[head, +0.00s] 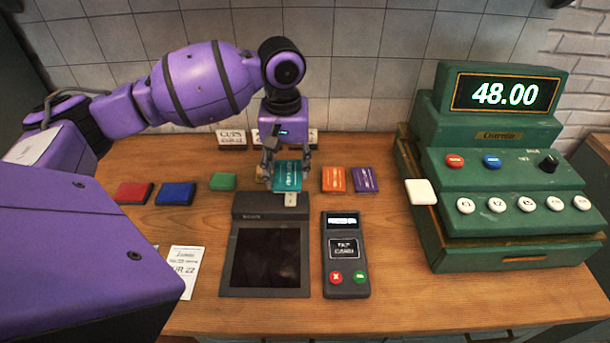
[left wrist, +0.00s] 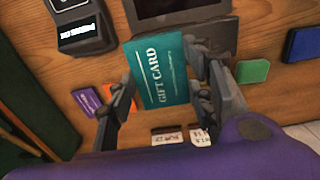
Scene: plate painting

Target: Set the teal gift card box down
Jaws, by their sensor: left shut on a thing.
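The teal gift card box (head: 287,176) is between the fingers of my left gripper (head: 286,170), which is shut on it. In the left wrist view the box (left wrist: 158,75) faces the camera, with "GIFT CARD" lettering on it and a gripper finger on each side. My left gripper (left wrist: 165,95) holds it over the back middle of the wooden counter (head: 400,305), behind the dark pad (head: 266,258). Whether the box touches the counter I cannot tell. My right gripper is not in view.
Red (head: 134,193), blue (head: 175,193) and green (head: 223,181) boxes lie to the left. Orange (head: 333,179) and purple (head: 365,179) boxes lie close on the right. A card terminal (head: 346,255) is in front. A green cash register (head: 500,200) stands at right, reading 48.00. Small signs (head: 231,138) stand behind.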

